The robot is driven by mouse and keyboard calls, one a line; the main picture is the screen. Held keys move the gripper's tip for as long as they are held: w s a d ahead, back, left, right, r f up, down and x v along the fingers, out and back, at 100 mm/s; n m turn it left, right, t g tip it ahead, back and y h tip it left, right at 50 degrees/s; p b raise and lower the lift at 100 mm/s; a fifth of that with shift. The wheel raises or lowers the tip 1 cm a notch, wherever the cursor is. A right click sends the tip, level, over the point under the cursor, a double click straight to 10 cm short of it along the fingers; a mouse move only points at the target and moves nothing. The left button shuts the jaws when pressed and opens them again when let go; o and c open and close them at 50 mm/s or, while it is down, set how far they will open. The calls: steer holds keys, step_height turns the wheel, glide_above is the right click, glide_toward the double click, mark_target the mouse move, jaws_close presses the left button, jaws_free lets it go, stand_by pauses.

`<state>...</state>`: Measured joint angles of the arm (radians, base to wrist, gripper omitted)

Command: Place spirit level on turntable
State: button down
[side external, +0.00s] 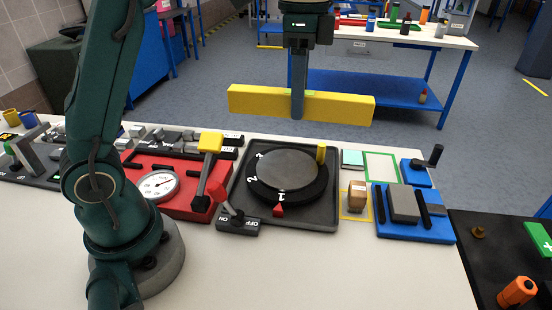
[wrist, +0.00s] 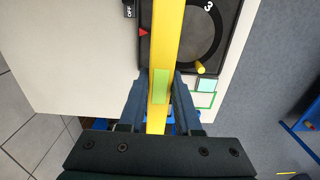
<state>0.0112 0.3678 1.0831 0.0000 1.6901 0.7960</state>
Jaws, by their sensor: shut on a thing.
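The spirit level is a long yellow bar (side external: 250,102) with a green vial at its middle. My gripper (side external: 298,105) is shut on the middle of the spirit level and holds it level in the air, above and behind the turntable. In the wrist view the spirit level (wrist: 169,30) runs between my gripper's fingers (wrist: 161,88) and covers part of the turntable. The turntable (side external: 288,170) is a grey disc on a black ring in a dark square tray, with white numbers, a small yellow peg and a red pointer. It also shows in the wrist view (wrist: 205,50), partly hidden.
A red base with a dial gauge (side external: 158,185) and a yellow-handled lever (side external: 208,165) stand left of the turntable. A black ON/OFF switch (side external: 237,222) is at its front left. A wooden block (side external: 357,195) and a blue fixture (side external: 415,228) are to the right. The front tabletop is clear.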

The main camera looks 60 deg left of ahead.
steer(key=s+a, duration=0.4)
steer(key=a, duration=1.2)
glide_above(287, 167)
step_height(287, 167, down, 12)
steer(key=shift+f, duration=2.05)
steer(key=shift+f, duration=0.2)
steer(key=c, duration=0.6)
jaws_free()
